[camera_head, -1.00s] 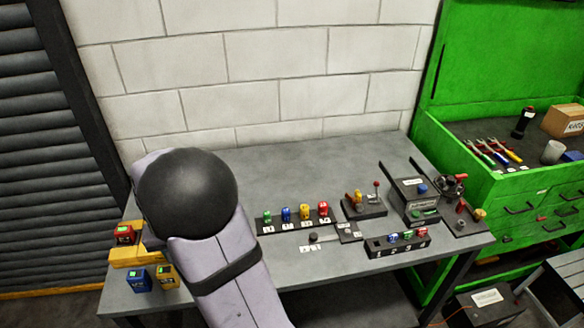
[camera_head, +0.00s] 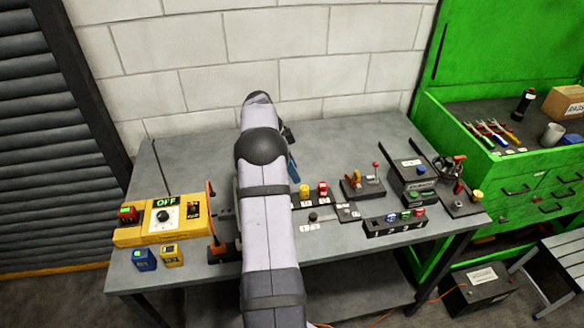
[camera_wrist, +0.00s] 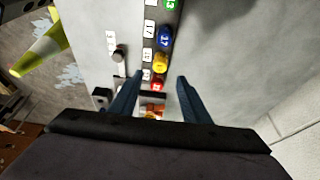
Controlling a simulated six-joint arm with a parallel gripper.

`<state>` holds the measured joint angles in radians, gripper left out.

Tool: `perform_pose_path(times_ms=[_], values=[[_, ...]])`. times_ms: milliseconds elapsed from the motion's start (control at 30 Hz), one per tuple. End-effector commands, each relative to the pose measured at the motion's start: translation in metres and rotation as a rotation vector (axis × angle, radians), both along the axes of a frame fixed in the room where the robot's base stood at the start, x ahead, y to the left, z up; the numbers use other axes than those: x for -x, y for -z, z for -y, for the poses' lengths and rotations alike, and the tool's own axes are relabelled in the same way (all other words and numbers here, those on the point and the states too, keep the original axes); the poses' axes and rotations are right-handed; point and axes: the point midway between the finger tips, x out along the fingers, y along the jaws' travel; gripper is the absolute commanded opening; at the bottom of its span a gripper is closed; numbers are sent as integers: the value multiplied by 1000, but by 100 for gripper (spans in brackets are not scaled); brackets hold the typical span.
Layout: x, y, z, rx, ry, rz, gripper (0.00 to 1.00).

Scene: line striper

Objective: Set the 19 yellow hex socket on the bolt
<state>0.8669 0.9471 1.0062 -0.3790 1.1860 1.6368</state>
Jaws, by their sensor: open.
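The yellow socket (camera_head: 305,191) stands in a dark rack (camera_head: 303,205) on the bench, beside the red socket (camera_head: 322,188). In the wrist view the yellow socket (camera_wrist: 160,63), labelled 19, is just past the fingertips, between their lines. The red socket (camera_wrist: 157,84) shows between the two blue fingers. My gripper (camera_wrist: 159,77) is open and empty above the rack. In the head view my arm hides most of my gripper (camera_head: 293,170). A dark round-headed piece (camera_head: 313,217) stands in front of the rack; I cannot tell whether it is the bolt.
The blue socket (camera_wrist: 165,38) and green socket (camera_wrist: 171,5) continue the row. A lever fixture (camera_head: 362,186), a dark box (camera_head: 416,186) and a small rack (camera_head: 394,225) stand to the right. A yellow control box (camera_head: 140,232) reading OFF is at left. The bench's back is clear.

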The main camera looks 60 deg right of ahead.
Motion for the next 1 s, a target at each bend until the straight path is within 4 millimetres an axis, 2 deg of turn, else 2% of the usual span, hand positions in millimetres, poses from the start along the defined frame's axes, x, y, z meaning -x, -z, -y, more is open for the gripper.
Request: perform_pose_path(times_ms=[233, 467, 1000], values=[[1, 4, 0, 0, -2, 0, 43], [4, 16, 3, -2, -2, -1, 43], [17, 70, 16, -1, -3, 0, 43]])
